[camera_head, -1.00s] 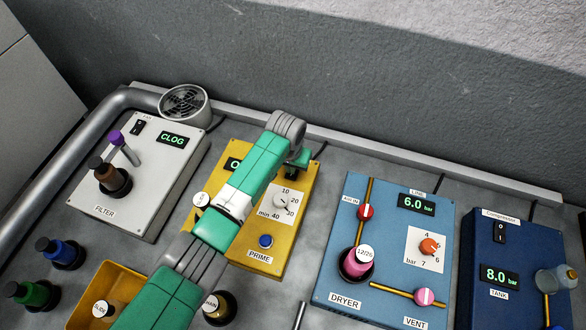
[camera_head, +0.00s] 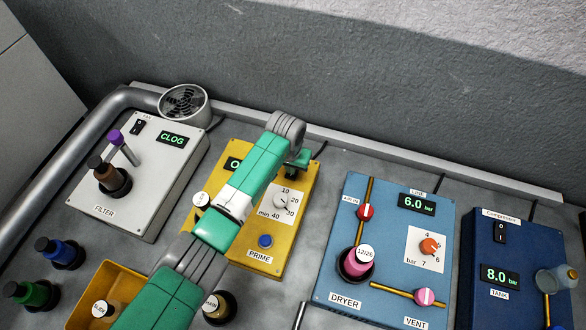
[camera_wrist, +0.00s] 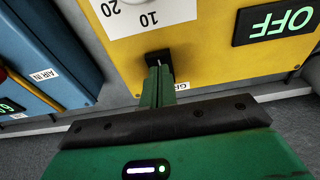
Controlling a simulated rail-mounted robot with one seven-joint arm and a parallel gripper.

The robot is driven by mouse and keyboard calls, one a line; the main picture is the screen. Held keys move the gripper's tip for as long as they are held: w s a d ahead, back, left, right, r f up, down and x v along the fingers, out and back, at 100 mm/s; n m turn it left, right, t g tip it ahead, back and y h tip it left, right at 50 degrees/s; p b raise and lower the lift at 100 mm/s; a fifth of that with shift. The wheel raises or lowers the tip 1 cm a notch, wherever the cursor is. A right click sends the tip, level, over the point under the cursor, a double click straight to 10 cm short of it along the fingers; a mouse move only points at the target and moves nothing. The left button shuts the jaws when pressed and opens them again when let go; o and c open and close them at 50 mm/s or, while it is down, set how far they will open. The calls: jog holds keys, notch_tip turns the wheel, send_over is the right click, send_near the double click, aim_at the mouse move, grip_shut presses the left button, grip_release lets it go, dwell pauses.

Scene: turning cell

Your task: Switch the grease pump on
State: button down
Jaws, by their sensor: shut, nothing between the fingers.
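The grease pump's yellow box (camera_head: 305,185) stands in the middle of the bench, with a dial (camera_head: 281,201) and a blue PRIME button (camera_head: 265,241). My arm covers much of its left part and most of its display in the head view. In the wrist view the display (camera_wrist: 275,21) reads OFF. A small black switch (camera_wrist: 153,55) sits near the box's edge, above a label partly hidden by my fingers. My gripper (camera_wrist: 158,72) is shut and empty, its fingertips right at the switch. I cannot tell whether they touch it. In the head view my gripper (camera_head: 298,160) is over the box's far edge.
The white filter box (camera_head: 165,205) with a CLOG display stands left, the blue dryer box (camera_head: 385,215) right, and the dark blue compressor box (camera_head: 485,240) at far right. A yellow bin (camera_head: 115,270) and several bottles are at front left. A wall rises behind.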

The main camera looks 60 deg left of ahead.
jog(key=shift+f+b, duration=0.4)
jog(key=shift+f, duration=0.35)
notch_tip(320, 180, up, 7)
jog(key=p, duration=0.7)
dwell(0.4)
dwell(0.3)
